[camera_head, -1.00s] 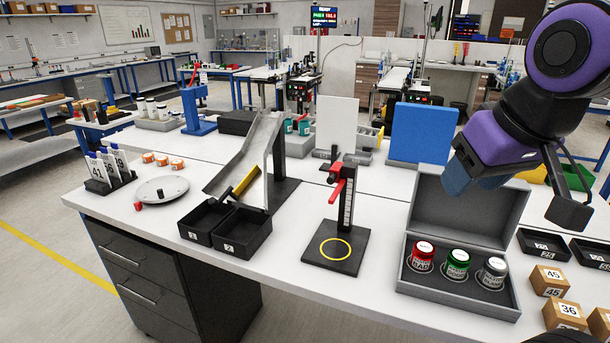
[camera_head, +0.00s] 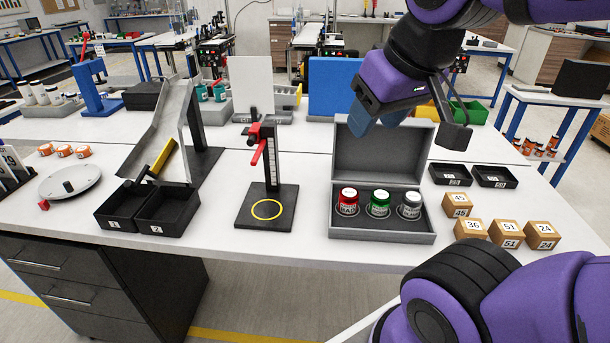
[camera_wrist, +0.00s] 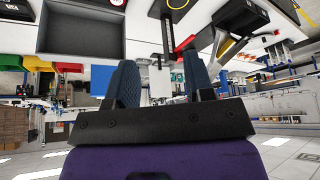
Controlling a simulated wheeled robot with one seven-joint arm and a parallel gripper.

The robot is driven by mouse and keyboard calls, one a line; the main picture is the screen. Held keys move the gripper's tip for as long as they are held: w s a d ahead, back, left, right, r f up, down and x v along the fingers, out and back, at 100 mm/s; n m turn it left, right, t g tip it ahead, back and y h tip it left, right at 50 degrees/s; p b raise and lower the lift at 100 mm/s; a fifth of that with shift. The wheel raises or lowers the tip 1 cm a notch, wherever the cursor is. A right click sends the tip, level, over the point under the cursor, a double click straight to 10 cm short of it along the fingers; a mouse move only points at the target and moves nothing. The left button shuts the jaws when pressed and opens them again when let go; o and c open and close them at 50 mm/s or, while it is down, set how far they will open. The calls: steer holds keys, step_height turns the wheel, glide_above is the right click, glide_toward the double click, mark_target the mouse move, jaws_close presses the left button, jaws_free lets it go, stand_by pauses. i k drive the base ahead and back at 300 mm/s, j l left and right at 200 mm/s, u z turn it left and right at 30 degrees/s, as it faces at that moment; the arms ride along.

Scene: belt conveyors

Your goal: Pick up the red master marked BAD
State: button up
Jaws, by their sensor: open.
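The red master (camera_head: 347,202) is a red cylinder with a white top and a label too small to read surely here. It stands upright in the left slot of an open grey case (camera_head: 384,238). A green master (camera_head: 380,204) stands in the middle slot and a grey one (camera_head: 410,205) in the right slot.
A black gauge stand (camera_head: 267,208) with a red clamp is left of the case. Black bins (camera_head: 167,210) stand farther left. Numbered boxes (camera_head: 471,232) and small black trays (camera_head: 495,176) are to the right. The raised lid (camera_head: 384,150) rises behind the masters.

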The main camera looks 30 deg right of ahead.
mark_target(348, 197)
steer(key=j+z, duration=0.35)
steer(key=j, duration=0.2)
steer(key=j+z, duration=0.3)
steer(key=j, duration=0.25)
